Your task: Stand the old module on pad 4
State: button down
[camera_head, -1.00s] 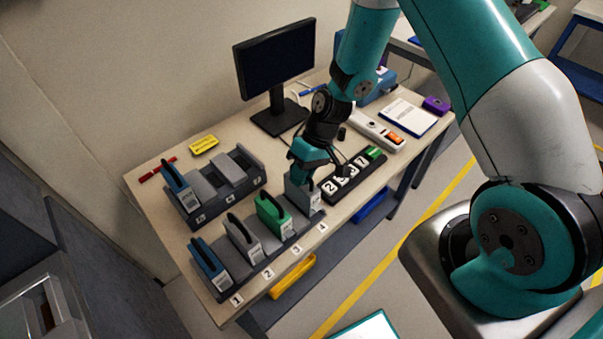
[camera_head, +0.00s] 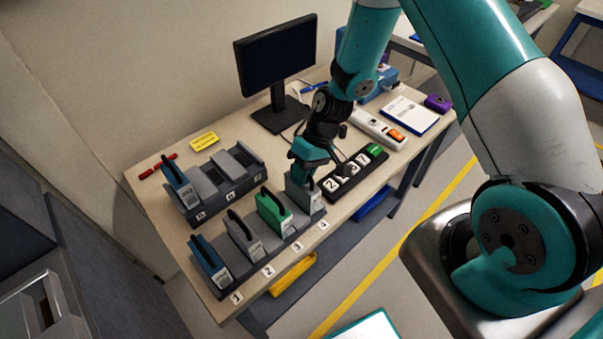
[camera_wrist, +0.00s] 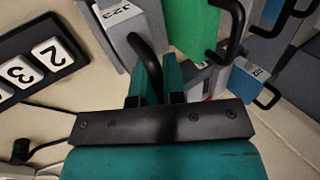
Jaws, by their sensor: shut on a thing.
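The grey module (camera_head: 305,196) stands upright at the place labelled 4 (camera_head: 323,225), at the right end of the front row. My gripper (camera_head: 305,172) is above it and shut on its black handle. The wrist view shows my gripper's fingers (camera_wrist: 155,88) on either side of the dark handle, with the module's grey body (camera_wrist: 128,30) and its white label beyond. I cannot tell whether its base rests fully on the pad. The green module (camera_head: 273,212) at 3, a grey module (camera_head: 243,237) at 2 and a blue module (camera_head: 210,262) at 1 stand to its left.
A rack (camera_head: 246,178) behind holds a blue module (camera_head: 180,183) at its left end. A black number strip (camera_head: 352,174) lies close to the right of place 4. A monitor (camera_head: 276,65), a yellow tag (camera_head: 204,141) and a white power strip (camera_head: 376,128) are farther back.

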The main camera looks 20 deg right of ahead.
jog(key=shift+f, duration=0.15)
jog(key=c, duration=1.1)
grip_release()
jog(key=shift+d, duration=0.1)
jog(key=b+v, duration=0.3)
jog(key=v, duration=1.4)
jog(key=shift+r, duration=0.25)
